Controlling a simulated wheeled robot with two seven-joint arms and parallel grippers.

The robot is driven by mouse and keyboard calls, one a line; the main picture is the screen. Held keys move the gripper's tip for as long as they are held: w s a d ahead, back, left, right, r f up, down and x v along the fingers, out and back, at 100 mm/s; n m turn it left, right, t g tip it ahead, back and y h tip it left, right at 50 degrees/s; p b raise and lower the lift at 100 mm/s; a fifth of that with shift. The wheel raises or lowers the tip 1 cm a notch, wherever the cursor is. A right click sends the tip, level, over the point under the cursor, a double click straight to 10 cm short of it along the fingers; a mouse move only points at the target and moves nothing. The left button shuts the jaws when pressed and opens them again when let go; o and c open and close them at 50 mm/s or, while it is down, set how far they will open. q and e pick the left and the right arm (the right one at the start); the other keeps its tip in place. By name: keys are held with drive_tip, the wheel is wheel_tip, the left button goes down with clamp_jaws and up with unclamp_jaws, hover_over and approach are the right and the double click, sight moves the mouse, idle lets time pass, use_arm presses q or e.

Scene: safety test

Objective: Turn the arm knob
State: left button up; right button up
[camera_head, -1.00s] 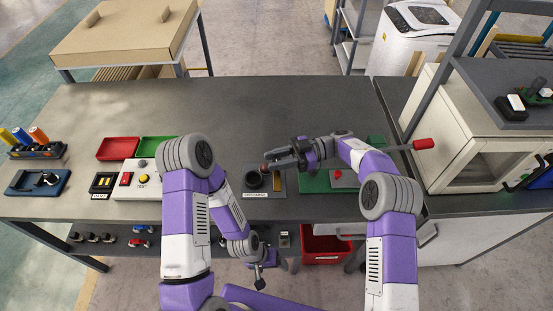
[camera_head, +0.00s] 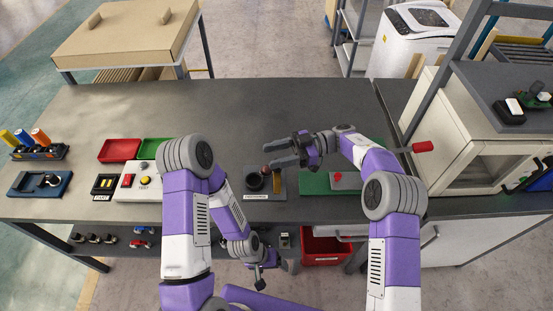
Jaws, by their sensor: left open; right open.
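A black round knob (camera_head: 253,183) sits on a grey labelled plate (camera_head: 259,194) near the front edge of the workbench. A yellow-brown strip (camera_head: 277,182) and a small red part (camera_head: 265,169) are beside it. My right gripper (camera_head: 268,154) is open and empty, its fingers pointing left, above and just behind the plate. It looks apart from the knob. My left gripper (camera_head: 262,283) hangs low in front of the bench, below the top; it is open, with no object visible in it.
A white box with buttons (camera_head: 137,186) stands left of the plate. A green board with a red part (camera_head: 314,183) lies to the right. A red-handled lever (camera_head: 422,146) stands before the white cabinet (camera_head: 458,155). The back of the bench is clear.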

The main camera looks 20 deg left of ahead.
wheel_tip(320, 180, up, 6)
drive_tip(key=shift+r+p, duration=0.25)
drive_tip(key=shift+p, duration=0.35)
